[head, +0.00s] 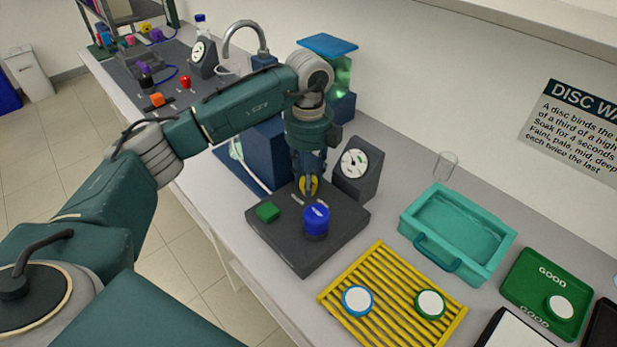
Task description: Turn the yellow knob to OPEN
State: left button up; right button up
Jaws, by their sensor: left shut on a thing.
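The yellow knob (313,186) sits at the back of a dark grey block (290,250) on the bench. My left gripper (309,186) points down from above and is shut on the yellow knob, hiding part of it. A blue round knob (316,218) and a green block-shaped part (267,212) are on the same dark block, in front of the yellow knob. White marks lie beside the knobs, too small to read. My right gripper is not in view.
A dial gauge (356,164) stands right behind the block. A yellow slatted rack (385,330) with two white discs, a teal tray (410,228) and a green GOOD tray (522,286) lie to the right. A blue box (262,140) stands behind my left arm.

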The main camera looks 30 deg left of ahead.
pick_arm(q)
jog(key=shift+w+r, duration=0.15)
dwell(0.3)
jog(key=o, duration=1.2)
jog(key=shift+c, duration=0.2)
notch_tip(320, 180, up, 12)
